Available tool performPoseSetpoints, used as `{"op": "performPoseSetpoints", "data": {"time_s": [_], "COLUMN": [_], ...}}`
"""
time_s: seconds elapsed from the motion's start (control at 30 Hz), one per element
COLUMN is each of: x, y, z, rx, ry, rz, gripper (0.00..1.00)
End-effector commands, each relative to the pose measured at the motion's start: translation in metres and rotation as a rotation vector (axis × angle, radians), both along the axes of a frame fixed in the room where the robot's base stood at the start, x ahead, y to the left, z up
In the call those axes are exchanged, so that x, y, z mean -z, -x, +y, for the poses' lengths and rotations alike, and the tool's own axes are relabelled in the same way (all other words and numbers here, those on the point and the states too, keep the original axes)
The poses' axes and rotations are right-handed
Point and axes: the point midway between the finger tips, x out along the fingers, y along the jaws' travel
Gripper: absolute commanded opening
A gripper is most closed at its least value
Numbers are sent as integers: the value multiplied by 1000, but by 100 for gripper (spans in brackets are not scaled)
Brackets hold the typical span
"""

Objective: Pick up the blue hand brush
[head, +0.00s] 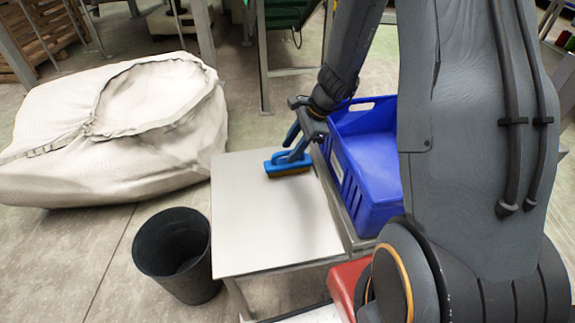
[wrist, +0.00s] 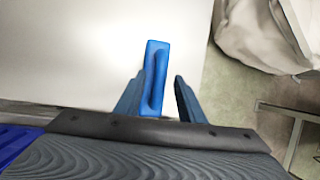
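The blue hand brush (head: 288,166) lies on the light table top (head: 265,225), near its far edge, with its brown bristles down. My gripper (head: 297,143) is just above the brush and points down at it. In the wrist view the brush (wrist: 154,72) shows from above, with its raised handle along its length. My gripper (wrist: 160,92) is open there, with its fingers on either side of the brush's near end. The left finger is close beside the brush, and a clear gap shows at the right finger. I cannot tell whether the left finger touches it.
A blue crate (head: 336,168) stands right beside my gripper and the table. A black bin (head: 172,255) is on the floor left of the table. A big pale sack (head: 60,130) lies behind it. The table's front part is clear.

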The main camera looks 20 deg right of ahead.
Motion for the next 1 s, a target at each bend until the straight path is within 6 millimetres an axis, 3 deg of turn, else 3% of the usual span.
{"op": "performPoseSetpoints", "data": {"time_s": [0.2, 0.4, 0.43, 0.8, 1.0], "x": [0, 0, 0, -1, -26], "y": [0, 0, 0, 0, 0], "z": [0, 0, 0, -1, -1], "rx": [0, 0, 0, 1, -1], "ry": [0, 0, 0, 1, 2], "rz": [0, 0, 0, -1, -4], "gripper": [36, 2, 0, 0, 0]}}
